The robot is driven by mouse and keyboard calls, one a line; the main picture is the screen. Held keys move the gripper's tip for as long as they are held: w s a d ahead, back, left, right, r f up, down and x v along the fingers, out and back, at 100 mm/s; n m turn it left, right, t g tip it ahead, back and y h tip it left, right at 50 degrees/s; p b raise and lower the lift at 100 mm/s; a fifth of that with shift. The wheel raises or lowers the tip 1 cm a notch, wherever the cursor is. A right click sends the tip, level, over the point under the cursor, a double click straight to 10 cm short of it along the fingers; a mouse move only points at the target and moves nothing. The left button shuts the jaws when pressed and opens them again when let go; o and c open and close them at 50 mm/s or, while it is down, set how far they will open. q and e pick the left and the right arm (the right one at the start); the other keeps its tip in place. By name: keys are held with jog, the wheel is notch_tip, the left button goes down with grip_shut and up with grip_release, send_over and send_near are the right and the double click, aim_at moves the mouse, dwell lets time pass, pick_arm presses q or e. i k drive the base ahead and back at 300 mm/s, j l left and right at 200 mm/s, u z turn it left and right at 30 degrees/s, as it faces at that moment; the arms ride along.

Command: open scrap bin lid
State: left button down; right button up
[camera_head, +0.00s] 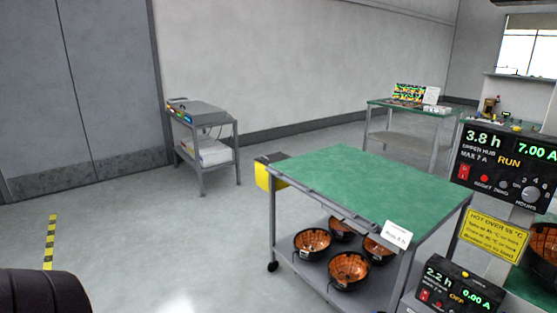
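No thing is clearly marked as a scrap bin. A small yellow box (266,178) with a dark, flat top (271,158) hangs at the left end of the green-topped cart (375,182). The dark top looks closed, and the inside of the box is hidden. I cannot tell for sure whether this is the scrap bin. Neither of my grippers is in view, so nothing is seen touching the box.
Several black bowls with orange insides (348,268) stand on the cart's lower shelf. Control panels (505,160) crowd the right side. A grey cart (203,115) stands by the wall. A dark rounded shape (42,292) fills the lower left corner. Floor left of the green cart is clear.

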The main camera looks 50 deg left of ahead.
aim_at(266, 160)
jog(key=u, duration=1.6)
jog(key=i+j+u, duration=0.1)
jog(key=i, duration=0.55)
jog(key=i+j+u, duration=0.15)
jog(key=i, duration=0.55)
jog(key=i+j+u, duration=0.1)
jog(key=i, duration=0.6)
jog(key=j, duration=0.1)
